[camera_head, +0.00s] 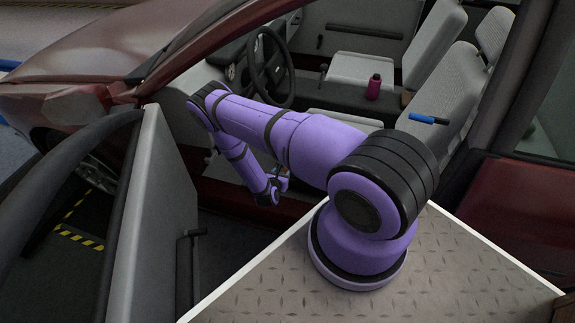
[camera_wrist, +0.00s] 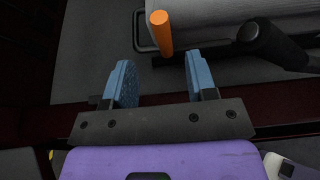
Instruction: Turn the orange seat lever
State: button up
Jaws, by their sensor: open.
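The orange seat lever (camera_wrist: 161,33) shows in the wrist view as a short cylinder, beside the base of a grey seat (camera_wrist: 215,15). My gripper (camera_wrist: 158,72) is open, with its two blue fingers spread apart. The lever's near end lies just beyond the fingertips, roughly in line with the gap between them. I see nothing held between the fingers, and I cannot tell whether either one touches the lever. In the head view my gripper (camera_head: 281,181) is small and low in the car's doorway. My arm hides much of the area around it there, and I cannot make out the lever.
A black bar (camera_wrist: 262,40) runs along the seat base, right of the lever. The open car door (camera_head: 160,215) stands left of my arm. A steering wheel (camera_head: 270,68), a magenta bottle (camera_head: 374,87) and a blue-handled tool (camera_head: 428,119) are inside the car.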

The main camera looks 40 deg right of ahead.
jog(key=x, duration=1)
jog(key=shift+d, duration=0.3)
grip_shut()
